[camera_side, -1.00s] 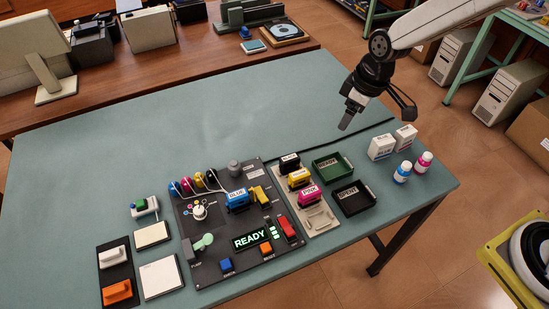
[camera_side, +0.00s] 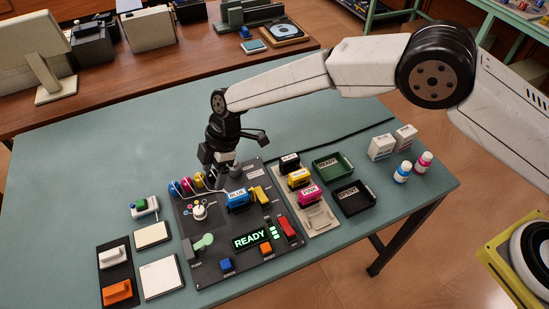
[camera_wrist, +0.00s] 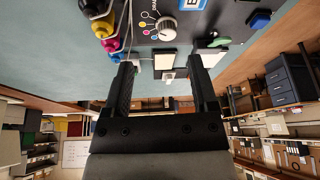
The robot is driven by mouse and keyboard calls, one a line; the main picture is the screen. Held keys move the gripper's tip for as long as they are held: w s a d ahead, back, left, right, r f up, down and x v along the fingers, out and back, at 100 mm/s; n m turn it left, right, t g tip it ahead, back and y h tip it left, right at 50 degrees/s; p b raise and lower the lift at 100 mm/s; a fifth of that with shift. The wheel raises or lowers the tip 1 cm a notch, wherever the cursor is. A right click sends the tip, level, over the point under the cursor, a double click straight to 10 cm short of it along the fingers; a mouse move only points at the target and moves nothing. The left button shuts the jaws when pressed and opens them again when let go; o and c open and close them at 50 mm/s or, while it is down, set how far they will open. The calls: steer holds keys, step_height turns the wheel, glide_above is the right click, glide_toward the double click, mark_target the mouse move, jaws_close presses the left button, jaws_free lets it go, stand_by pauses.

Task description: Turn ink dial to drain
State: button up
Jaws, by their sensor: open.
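The ink dial is a white knob (camera_side: 199,211) on the upper left of the dark control panel (camera_side: 215,271), with small coloured marks beside it. In the wrist view the knob (camera_wrist: 167,28) shows near the top centre, beyond the fingertips, with coloured dots to its left. My gripper (camera_side: 217,176) is above the back edge of the panel, behind and to the right of the dial and apart from it. In the wrist view my gripper (camera_wrist: 162,72) has its two fingers spread with nothing held between them. The side view hides the exact fingertips.
Coloured ink bottles (camera_side: 187,185) with thin tubes stand just behind the dial. The display (camera_side: 250,239) reads READY. Trays (camera_side: 354,198) stand farther right. The table's back left is clear.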

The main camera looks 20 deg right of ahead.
mark_target(199, 209)
steer(key=a, duration=0.1)
steer(key=s+a+f+n, duration=0.1)
steer(key=shift+a+f, duration=0.1)
steer(key=shift+a, duration=0.2)
steer(key=shift+x, duration=3.9)
steer(key=shift+s, duration=0.15)
jaws_close()
